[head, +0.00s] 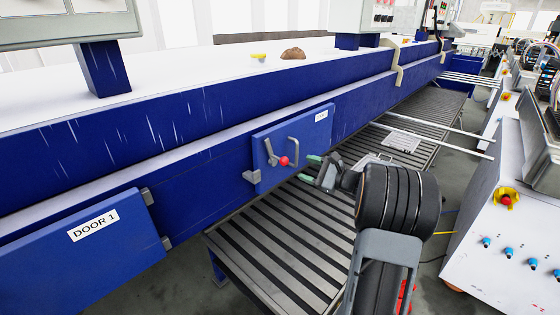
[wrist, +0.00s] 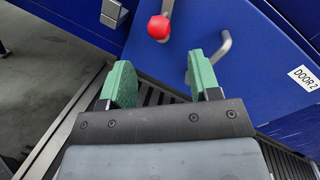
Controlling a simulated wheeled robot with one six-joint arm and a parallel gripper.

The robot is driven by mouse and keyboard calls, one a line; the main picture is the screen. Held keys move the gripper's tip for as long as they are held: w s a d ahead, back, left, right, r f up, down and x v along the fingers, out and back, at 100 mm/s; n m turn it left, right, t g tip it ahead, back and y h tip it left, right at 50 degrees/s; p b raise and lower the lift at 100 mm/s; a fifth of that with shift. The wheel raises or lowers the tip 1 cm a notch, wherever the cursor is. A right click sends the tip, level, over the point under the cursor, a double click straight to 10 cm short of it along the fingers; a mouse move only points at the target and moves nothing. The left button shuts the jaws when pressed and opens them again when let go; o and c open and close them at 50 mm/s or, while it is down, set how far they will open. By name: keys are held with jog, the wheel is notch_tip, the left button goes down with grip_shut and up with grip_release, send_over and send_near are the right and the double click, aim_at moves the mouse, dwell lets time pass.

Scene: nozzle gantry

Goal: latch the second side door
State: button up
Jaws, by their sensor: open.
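The second side door (head: 292,147) is a blue panel on the blue machine side, and its label in the wrist view (wrist: 305,77) reads DOOR 2. It looks flush or nearly flush with the machine side; I cannot tell if it is fully closed. A latch lever with a red ball knob (head: 284,161) is on it, and the knob shows in the wrist view (wrist: 159,28). A grey D-shaped handle (wrist: 209,58) is to the right of the lever. My gripper (head: 310,168) is open and empty, with green fingertips (wrist: 162,82) apart from and just short of the knob and handle.
A slatted conveyor (head: 285,235) runs below the door. DOOR 1 (head: 85,235) is at the left with hinges on its right edge. A white cabinet (head: 500,235) with a red button stands at the right. A brown lump (head: 293,53) lies on the white top.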

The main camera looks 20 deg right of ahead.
aim_at(280, 160)
jog(key=p+x, duration=0.1)
jog(key=x, duration=0.9)
jog(key=shift+w+a, duration=0.15)
jog(key=shift+a, duration=0.1)
jog(key=shift+c, duration=0.2)
grip_shut()
